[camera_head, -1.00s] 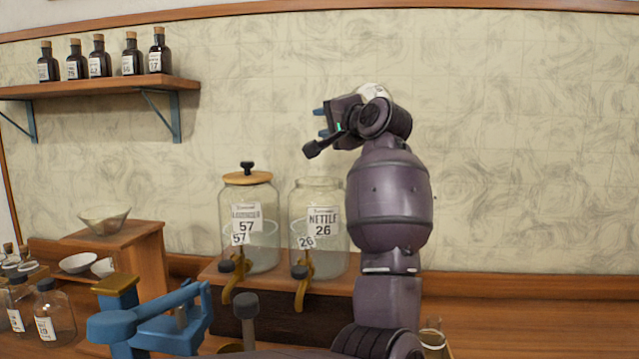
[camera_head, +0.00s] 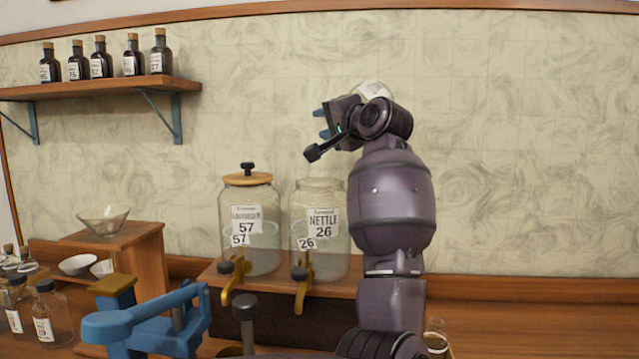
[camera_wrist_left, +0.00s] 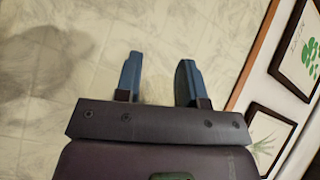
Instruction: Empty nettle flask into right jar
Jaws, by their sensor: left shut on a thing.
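The right jar (camera_head: 322,255) is clear glass with an open top, a brass tap and a label reading NETTLE 26. A pale rounded thing (camera_head: 374,89) shows just behind my left wrist, mostly hidden. I take it as the thing held, but cannot read it as the nettle flask. My right gripper is not in view.
A left jar (camera_head: 263,254) with a wooden lid (camera_head: 248,178) stands close beside the right jar. A wall shelf (camera_head: 100,88) holds several dark bottles. A blue device (camera_head: 150,325) stands in front, and a small flask (camera_head: 436,342) is partly hidden by my arm.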

